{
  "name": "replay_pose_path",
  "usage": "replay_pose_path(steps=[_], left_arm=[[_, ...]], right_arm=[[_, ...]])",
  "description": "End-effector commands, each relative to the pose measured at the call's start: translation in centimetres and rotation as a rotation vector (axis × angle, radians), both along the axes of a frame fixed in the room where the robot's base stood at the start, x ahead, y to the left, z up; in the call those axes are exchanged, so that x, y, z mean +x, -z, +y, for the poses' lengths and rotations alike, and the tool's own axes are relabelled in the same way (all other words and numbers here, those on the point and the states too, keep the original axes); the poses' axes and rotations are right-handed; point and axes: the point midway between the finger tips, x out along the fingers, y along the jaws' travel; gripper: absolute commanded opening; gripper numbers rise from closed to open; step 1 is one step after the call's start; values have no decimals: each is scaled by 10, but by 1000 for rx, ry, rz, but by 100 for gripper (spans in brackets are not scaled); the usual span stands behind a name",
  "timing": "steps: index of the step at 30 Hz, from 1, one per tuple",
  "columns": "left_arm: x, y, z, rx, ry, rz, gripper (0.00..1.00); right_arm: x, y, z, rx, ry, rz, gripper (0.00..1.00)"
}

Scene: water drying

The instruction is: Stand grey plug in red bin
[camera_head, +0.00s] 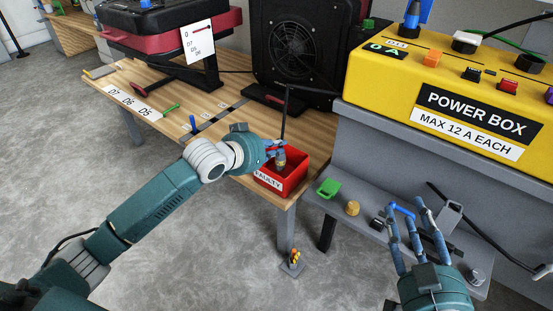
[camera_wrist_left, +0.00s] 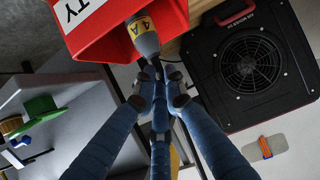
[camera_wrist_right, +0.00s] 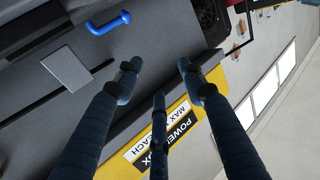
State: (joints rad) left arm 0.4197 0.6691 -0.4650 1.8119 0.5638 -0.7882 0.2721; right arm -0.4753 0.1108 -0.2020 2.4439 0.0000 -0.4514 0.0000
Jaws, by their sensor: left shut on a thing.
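The grey plug (camera_head: 281,160) has a yellow band, marked 4 A in the left wrist view (camera_wrist_left: 143,35). My left gripper (camera_head: 274,147) is shut on it near its cable end. The plug hangs upright at the red bin (camera_head: 294,180), its lower end at or inside the bin opening; I cannot tell whether it touches the floor. The bin, labelled FAULTY, stands at the wooden table's near right corner. It also shows in the left wrist view (camera_wrist_left: 100,42). My right gripper (camera_head: 417,208) is open and empty by the grey shelf; its fingers are apart in the right wrist view (camera_wrist_right: 157,72).
The yellow power box (camera_head: 440,85) stands on a grey bench at right. The shelf below holds a green piece (camera_head: 328,187), a tan cylinder (camera_head: 352,208) and a blue handle (camera_head: 402,210). A black fan unit (camera_head: 300,45) stands behind the bin. Wooden table (camera_head: 235,150) is partly clear.

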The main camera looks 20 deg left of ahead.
Motion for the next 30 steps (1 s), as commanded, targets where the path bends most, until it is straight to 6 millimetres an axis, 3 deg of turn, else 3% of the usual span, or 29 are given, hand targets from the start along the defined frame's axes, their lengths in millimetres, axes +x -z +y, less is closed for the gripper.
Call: replay_pose_path(steps=[5, 15, 27, 28, 30], left_arm=[[0, 8, 0, -1, 0, -1, 0], [0, 37, 0, -1, 0, -1, 0], [0, 40, 0, 0, 0, -1, 0], [0, 40, 0, 0, 0, 0, 14], [0, 40, 0, 0, 0, 0, 28]], right_arm=[[1, -13, 2, 15, -4, -60, 40], [-3, -72, 8, 81, -19, -312, 40], [-5, -78, 9, 88, -20, -335, 40], [-5, -78, 9, 87, -20, -332, 40], [-5, -77, 9, 87, -20, -332, 40]])
